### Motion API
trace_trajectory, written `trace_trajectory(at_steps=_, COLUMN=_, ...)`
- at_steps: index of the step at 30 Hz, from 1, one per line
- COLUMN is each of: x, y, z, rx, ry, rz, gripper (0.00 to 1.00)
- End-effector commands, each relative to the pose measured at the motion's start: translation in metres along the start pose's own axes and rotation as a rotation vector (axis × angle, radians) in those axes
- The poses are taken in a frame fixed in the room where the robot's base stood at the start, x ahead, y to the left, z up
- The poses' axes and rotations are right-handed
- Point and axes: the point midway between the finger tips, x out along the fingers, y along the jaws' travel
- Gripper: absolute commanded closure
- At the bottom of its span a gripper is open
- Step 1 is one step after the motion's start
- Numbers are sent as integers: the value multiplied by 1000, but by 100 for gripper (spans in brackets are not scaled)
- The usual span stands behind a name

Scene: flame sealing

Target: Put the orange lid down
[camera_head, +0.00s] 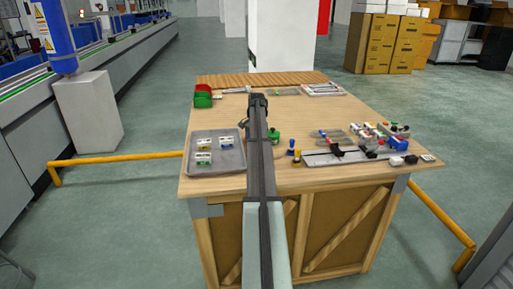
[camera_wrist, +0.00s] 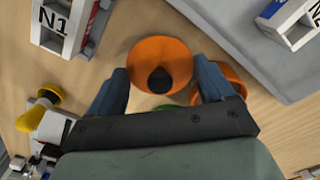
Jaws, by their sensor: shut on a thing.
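A second orange round piece (camera_wrist: 235,76) shows partly behind the right finger. A small green edge (camera_wrist: 165,107) shows below the lid; the rest of it is hidden by my gripper. In the head view my arm hides the lid. A green object (camera_head: 274,136) stands on the table just right of my arm there.
A grey tray (camera_head: 227,146) holding small labelled blocks lies left of my arm; its edge shows in the wrist view (camera_wrist: 222,35). A block marked N1 (camera_wrist: 55,22) and a yellow-topped piece (camera_wrist: 42,104) are at the left. Several small parts crowd the table's right side.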

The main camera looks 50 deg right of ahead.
Motion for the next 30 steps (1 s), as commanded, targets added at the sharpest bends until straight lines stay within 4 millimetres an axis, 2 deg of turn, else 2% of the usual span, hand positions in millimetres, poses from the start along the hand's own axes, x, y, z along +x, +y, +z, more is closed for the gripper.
trace_trajectory(at_steps=3, x=16, y=0, z=0, rx=0, ry=0, rz=0, gripper=47)
trace_trajectory(at_steps=6, x=24, y=0, z=0, rx=0, ry=0, rz=0, gripper=47)
trace_trajectory(at_steps=18, x=28, y=0, z=0, rx=0, ry=0, rz=0, gripper=47)
trace_trajectory(at_steps=19, x=28, y=0, z=0, rx=0, ry=0, rz=0, gripper=17)
trace_trajectory(at_steps=24, x=27, y=0, z=0, rx=0, ry=0, rz=0, gripper=0)
trace_trajectory(at_steps=30, x=27, y=0, z=0, rx=0, ry=0, rz=0, gripper=0)
